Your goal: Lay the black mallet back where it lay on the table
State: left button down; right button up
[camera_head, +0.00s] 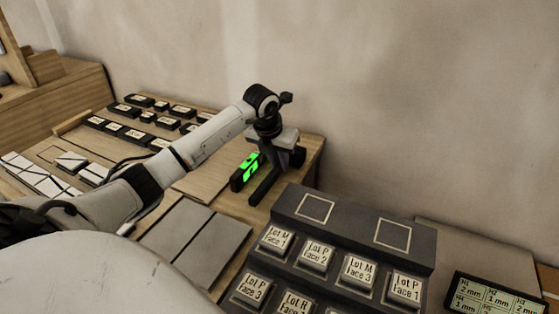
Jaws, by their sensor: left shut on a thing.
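My left gripper (268,172) reaches over the far right part of the wooden table, pointing down. It is shut on a dark thing that I take for the black mallet (267,186). A dark bar slants down to the left beneath the gripper's grey body, close above or at the table top; I cannot tell whether it touches. Gripper and mallet are both dark, so their outlines run together and the grip itself is hidden. A black piece with bright green marks (247,172) shows just left of the bar. My right gripper is out of view.
A dark stand with labelled blocks (355,230) is at the front right, with a small display (492,296) beside it. Grey tiles (195,240) lie in front of my left arm. Several black labelled pieces (135,132) lie at the back left. A wall closes the back.

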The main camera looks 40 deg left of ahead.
pick_arm(q)
jog(key=shift+f, duration=0.1)
dwell(0.7)
jog(key=c, duration=1.6)
grip_release()
jog(key=shift+o, duration=0.2)
jog(key=shift+f, duration=0.15)
jog(key=v, duration=1)
jog(key=shift+r, duration=0.3)
jog(key=shift+s+f, duration=0.1)
jog(key=shift+s, duration=0.05)
